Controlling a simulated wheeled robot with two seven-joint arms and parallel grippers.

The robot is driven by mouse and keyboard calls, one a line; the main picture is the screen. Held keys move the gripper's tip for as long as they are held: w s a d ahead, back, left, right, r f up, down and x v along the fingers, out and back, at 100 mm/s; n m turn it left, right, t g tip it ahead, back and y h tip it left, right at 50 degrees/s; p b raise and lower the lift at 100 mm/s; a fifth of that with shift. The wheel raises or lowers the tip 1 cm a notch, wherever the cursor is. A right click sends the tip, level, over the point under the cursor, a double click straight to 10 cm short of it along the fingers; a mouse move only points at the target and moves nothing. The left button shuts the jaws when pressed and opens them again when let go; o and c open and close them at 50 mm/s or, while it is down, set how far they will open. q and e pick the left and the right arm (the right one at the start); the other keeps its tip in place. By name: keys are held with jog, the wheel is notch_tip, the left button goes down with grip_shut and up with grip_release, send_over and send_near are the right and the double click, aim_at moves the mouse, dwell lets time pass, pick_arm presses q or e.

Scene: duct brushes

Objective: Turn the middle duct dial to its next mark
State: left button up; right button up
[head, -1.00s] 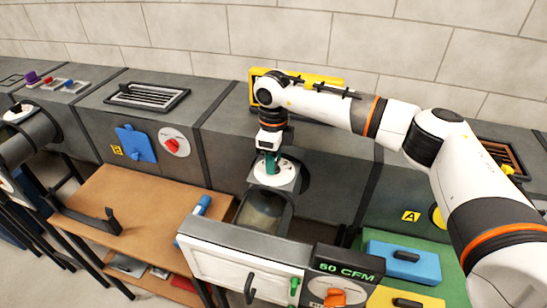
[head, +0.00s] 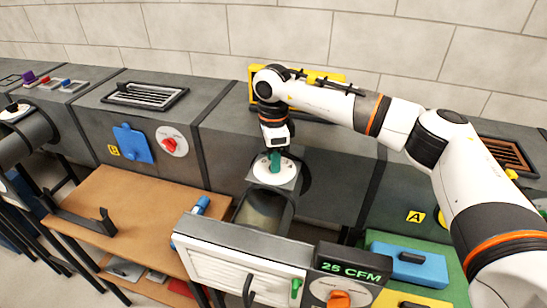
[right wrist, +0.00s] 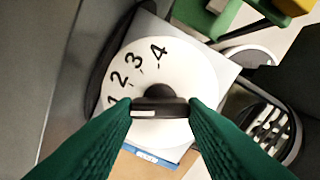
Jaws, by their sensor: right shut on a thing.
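The middle duct dial (head: 264,176) is a white disc on top of the duct elbow in the head view. In the right wrist view its face (right wrist: 190,75) shows the marks 1, 2, 3 and 4, with 1 partly hidden by a finger. A black knob (right wrist: 160,107) sits at its centre. My right gripper (right wrist: 160,108) is shut on this knob, one green finger at each end. It also shows from above in the head view (head: 275,166). My left gripper is not in view.
A display (head: 350,266) reading 25 CFM stands at the front, above an orange knob (head: 339,299). A louvred white panel (head: 235,265) is beside it. A wooden table (head: 130,215) lies to the left, and a blue block (head: 405,262) to the right.

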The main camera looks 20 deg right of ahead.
jog(key=o, duration=1)
notch_tip(320, 180, up, 12)
jog(key=b, duration=0.1)
